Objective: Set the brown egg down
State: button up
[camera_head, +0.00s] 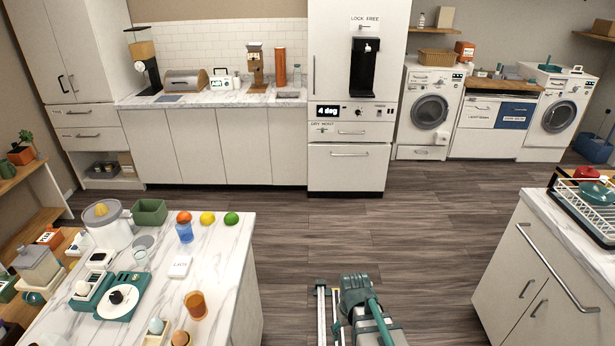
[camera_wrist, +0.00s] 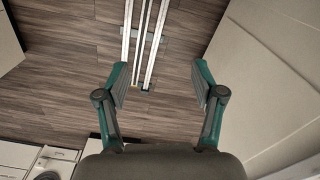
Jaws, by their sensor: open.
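A brown egg (camera_head: 180,338) is at the bottom edge of the head view, near the front of the left marble counter (camera_head: 222,262). It appears to sit in a small holder, partly cut off by the frame. A paler egg (camera_head: 156,326) stands just left of it. Another pale egg (camera_head: 83,288) rests on a teal device at the left. My gripper (camera_wrist: 160,78) is open and empty in the wrist view, with only wood floor and rails between its fingers. It is away from the eggs, and no egg shows in the wrist view.
An amber glass (camera_head: 196,305) stands close to the brown egg. A teal dial device (camera_head: 122,297), a blue jar (camera_head: 185,232) and a white labelled box (camera_head: 180,266) share the counter. A right counter (camera_head: 540,262) holds a dish rack (camera_head: 590,205). Open floor (camera_head: 400,235) lies between the counters.

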jog(key=s+d+f+m, duration=0.3)
jog(key=d, duration=0.2)
jog(key=s+f+g+b, duration=0.6)
jog(key=s+f+b, duration=0.1)
jog(key=s+f, duration=1.8)
jog(key=s, duration=0.3)
jog(key=shift+s+g+b, duration=0.35)
jog(key=shift+g+b, duration=0.05)
